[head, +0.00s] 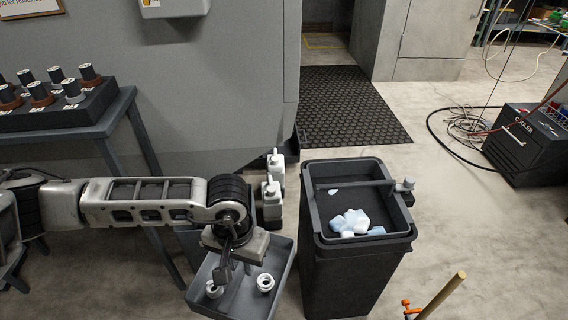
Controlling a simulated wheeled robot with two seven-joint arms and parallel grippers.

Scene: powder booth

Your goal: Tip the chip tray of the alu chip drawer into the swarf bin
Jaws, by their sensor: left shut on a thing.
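My left gripper (226,270) is shut on the grey chip tray (279,262) near its back wall. The tray hangs in the air at the bottom of the head view, left of the swarf bin. Two whitish ring-shaped pieces (265,283) lie in it, one partly behind the gripper. The dark swarf bin (341,269) stands upright on the floor, open at the top. Pale blue and white lumps (350,223) lie inside its upper part. The chip drawer cannot be made out. My right gripper is not in view.
A dark stand (60,118) with several tool holders stands at the left. White bottles (272,190) stand just left of the bin. A wooden handle (443,296) rises right of the bin. A black cooler (524,140) and hoses lie farther right. Floor between is open.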

